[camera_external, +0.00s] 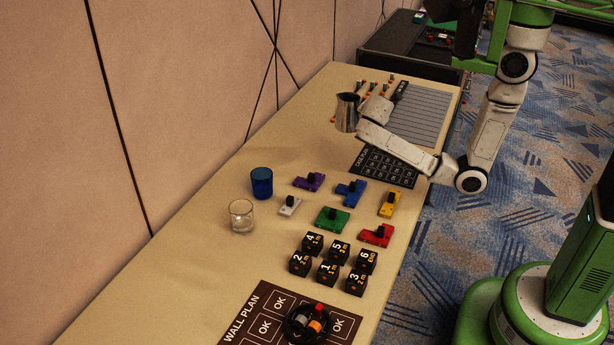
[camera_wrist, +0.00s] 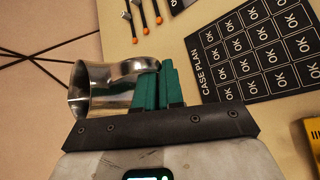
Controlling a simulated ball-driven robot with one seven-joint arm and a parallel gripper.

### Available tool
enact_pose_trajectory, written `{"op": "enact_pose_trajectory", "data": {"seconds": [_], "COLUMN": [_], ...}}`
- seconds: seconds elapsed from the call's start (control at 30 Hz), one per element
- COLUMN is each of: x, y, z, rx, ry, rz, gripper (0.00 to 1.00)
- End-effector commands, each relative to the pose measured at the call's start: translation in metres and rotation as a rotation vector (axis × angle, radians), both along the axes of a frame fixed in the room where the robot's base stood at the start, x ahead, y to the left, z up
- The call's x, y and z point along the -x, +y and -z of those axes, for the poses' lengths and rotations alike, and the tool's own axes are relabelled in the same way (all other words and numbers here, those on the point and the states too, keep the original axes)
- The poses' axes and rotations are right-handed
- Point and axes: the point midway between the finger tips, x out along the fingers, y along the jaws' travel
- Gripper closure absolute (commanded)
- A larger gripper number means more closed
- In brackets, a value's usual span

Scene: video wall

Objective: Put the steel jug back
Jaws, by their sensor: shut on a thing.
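The steel jug (camera_external: 347,112) is a shiny metal vessel near the far half of the table, close to the wall side. My gripper (camera_external: 367,100) is at its right side, shut on it. In the wrist view the jug (camera_wrist: 98,92) lies left of my gripper (camera_wrist: 165,85), whose green fingers are closed at its handle side. The jug looks upright in the external view. I cannot tell whether its base touches the table.
A blue cup (camera_external: 262,183) and a clear glass (camera_external: 241,216) stand nearer on the table. Coloured blocks with black knobs, such as the green one (camera_external: 332,220), and numbered black cubes (camera_external: 329,273) are to their right. The case plan mat (camera_wrist: 262,50) lies right of my gripper.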

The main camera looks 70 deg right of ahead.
Motion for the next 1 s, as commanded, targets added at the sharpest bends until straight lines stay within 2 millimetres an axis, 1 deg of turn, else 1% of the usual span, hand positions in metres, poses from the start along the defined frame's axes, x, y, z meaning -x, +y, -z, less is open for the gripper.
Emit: {"op": "enact_pose_trajectory", "data": {"seconds": [0.07, 0.17, 0.27, 0.57, 0.6, 0.7, 0.83, 1.0], "x": [-0.002, -0.012, -0.030, -0.093, -0.097, -0.111, -0.125, -0.133], "y": [-0.001, -0.002, -0.005, -0.016, -0.017, -0.019, -0.022, -0.023], "z": [0.005, 0.011, 0.019, 0.046, 0.056, 0.073, 0.089, 0.099], "rx": [0.001, 0.001, 0.001, 0.001, 0.002, 0.002, 0.001, 0.001], "ry": [-0.001, -0.003, -0.003, -0.002, 0.001, 0.000, -0.001, -0.002], "rz": [0.001, 0.001, 0.001, 0.000, 0.000, -0.001, 0.000, 0.000], "gripper": [1.00, 1.00, 1.00, 1.00, 1.00, 1.00, 1.00, 1.00]}}
